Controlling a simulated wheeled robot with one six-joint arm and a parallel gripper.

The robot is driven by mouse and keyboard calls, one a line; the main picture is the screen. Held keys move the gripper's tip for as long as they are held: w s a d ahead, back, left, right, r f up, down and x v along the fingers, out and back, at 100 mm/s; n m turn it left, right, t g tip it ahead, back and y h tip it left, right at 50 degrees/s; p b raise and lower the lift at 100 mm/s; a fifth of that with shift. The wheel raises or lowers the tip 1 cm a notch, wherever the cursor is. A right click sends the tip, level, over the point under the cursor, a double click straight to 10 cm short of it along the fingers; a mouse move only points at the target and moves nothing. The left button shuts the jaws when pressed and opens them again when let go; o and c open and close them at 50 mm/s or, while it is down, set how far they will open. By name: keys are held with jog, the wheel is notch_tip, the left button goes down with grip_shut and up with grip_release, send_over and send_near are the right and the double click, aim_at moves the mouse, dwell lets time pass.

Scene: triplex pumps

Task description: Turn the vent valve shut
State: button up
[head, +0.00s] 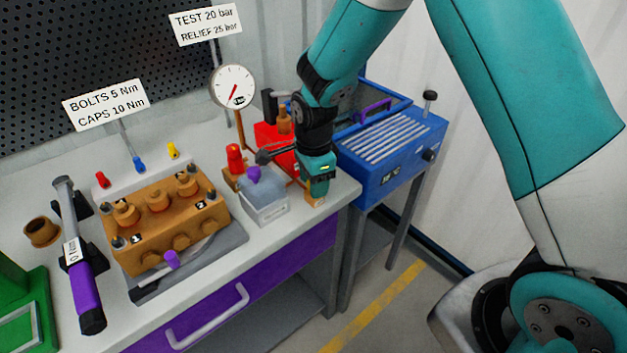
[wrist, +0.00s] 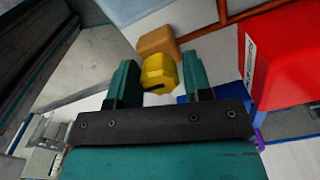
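A yellow knob (wrist: 158,72) with a dark mark on its face, which looks like the vent valve's, shows in the wrist view. It sits in front of an orange-brown block (wrist: 158,41). My gripper (wrist: 160,78) is open, with one teal finger on each side of the knob and a visible gap on both sides. In the head view my gripper (head: 318,190) points down at the bench's right end, just above a small tan block (head: 315,200). The knob is hidden there by my gripper.
A red box (wrist: 290,50) stands close to the right finger in the wrist view. In the head view a grey box (head: 265,206) stands left of my gripper, a pressure gauge (head: 233,84) behind it, and a blue unit (head: 385,155) to the right.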

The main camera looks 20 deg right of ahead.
jog(key=shift+o, duration=0.8)
notch_tip(320, 180, up, 8)
jog(key=shift+f+b, duration=0.25)
jog(key=shift+b, duration=0.15)
